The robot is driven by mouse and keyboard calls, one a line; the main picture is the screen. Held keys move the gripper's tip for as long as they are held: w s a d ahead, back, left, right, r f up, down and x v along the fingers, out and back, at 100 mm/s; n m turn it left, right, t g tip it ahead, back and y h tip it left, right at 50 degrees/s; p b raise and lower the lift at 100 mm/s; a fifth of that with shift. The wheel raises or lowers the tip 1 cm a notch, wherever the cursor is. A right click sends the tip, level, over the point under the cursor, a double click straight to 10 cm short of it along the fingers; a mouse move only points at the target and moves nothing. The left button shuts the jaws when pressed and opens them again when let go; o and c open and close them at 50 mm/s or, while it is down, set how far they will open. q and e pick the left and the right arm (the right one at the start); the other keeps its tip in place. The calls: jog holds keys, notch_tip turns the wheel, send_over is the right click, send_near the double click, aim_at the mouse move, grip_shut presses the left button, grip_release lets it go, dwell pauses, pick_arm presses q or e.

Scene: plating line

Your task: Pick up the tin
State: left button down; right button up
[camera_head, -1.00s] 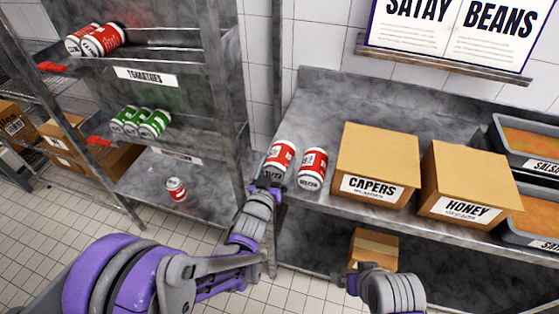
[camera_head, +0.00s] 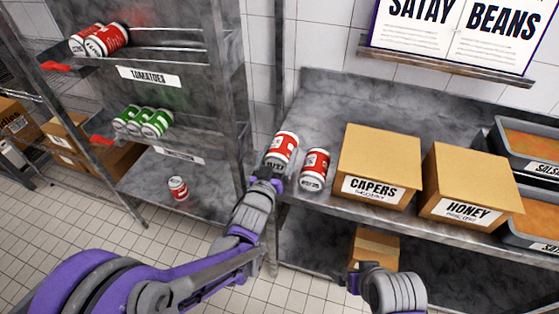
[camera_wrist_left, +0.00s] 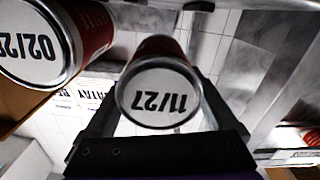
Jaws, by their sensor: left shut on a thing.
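A red and white tin (camera_head: 284,147) is at the left end of the steel counter. My left gripper (camera_head: 268,175) is shut on it from the near side. In the left wrist view the tin's end, marked 11/27 (camera_wrist_left: 160,97), sits between the two fingers. I cannot tell for sure whether its base is clear of the counter. A second red and white tin (camera_head: 315,168) stands just to the right; its end, marked 02/28, shows in the left wrist view (camera_wrist_left: 30,45). My right gripper (camera_head: 353,282) is low at the counter's front; its jaws are not clear.
Cardboard boxes labelled CAPERS (camera_head: 378,165) and HONEY (camera_head: 470,187) stand right of the tins, then trays (camera_head: 525,145). On the left, a shelf rack (camera_head: 222,90) holds red tins (camera_head: 106,40), green tins (camera_head: 143,121) and one low tin (camera_head: 178,188). Its post is close to my left gripper.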

aim_at(279, 147)
pick_arm(q)
notch_tip(279, 147, up, 24)
jog(key=p, duration=0.3)
pick_arm(e)
jog(key=r, duration=0.2)
jog(key=w+r, duration=0.1)
jog(key=r, duration=0.1)
jog(key=shift+w+r, duration=0.2)
pick_arm(q)
jog(key=shift+r, duration=0.1)
